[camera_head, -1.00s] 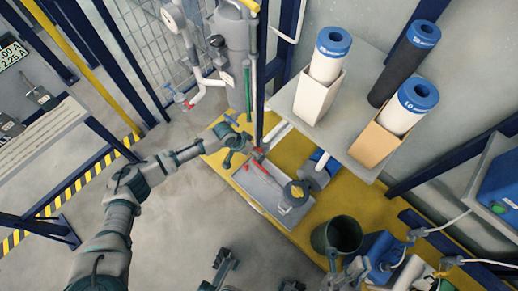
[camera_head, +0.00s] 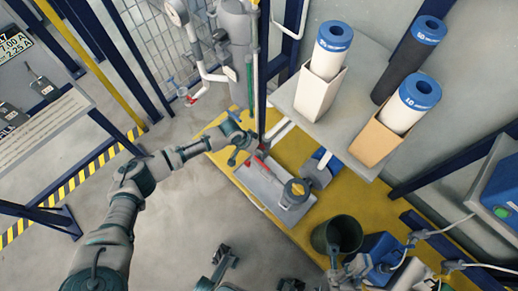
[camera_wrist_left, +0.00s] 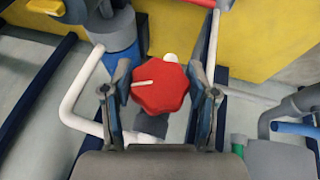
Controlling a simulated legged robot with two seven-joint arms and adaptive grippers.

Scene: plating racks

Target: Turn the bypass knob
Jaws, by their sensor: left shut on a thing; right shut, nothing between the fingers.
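The red lobed knob (camera_wrist_left: 160,88), with a pale pointer line across its face, sits between the two fingers of my left gripper (camera_wrist_left: 160,100) in the left wrist view. The fingers are shut on it from both sides. The pointer line lies nearly level, on the left half of the knob. In the head view my left gripper (camera_head: 243,146) is by the upright pipe at the yellow skid's far left end, and the knob in its grip cannot be made out there. My right gripper (camera_head: 222,258) is low in the head view, shut and empty, over the floor.
The yellow skid (camera_head: 290,155) carries a grey plate with a yellow-topped unit (camera_head: 293,192). A dark bucket (camera_head: 338,235) stands at its front. A grey shelf (camera_head: 345,130) holds blue-capped filter cartridges. In the wrist view, a white bent pipe (camera_wrist_left: 72,105) runs left of the knob.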

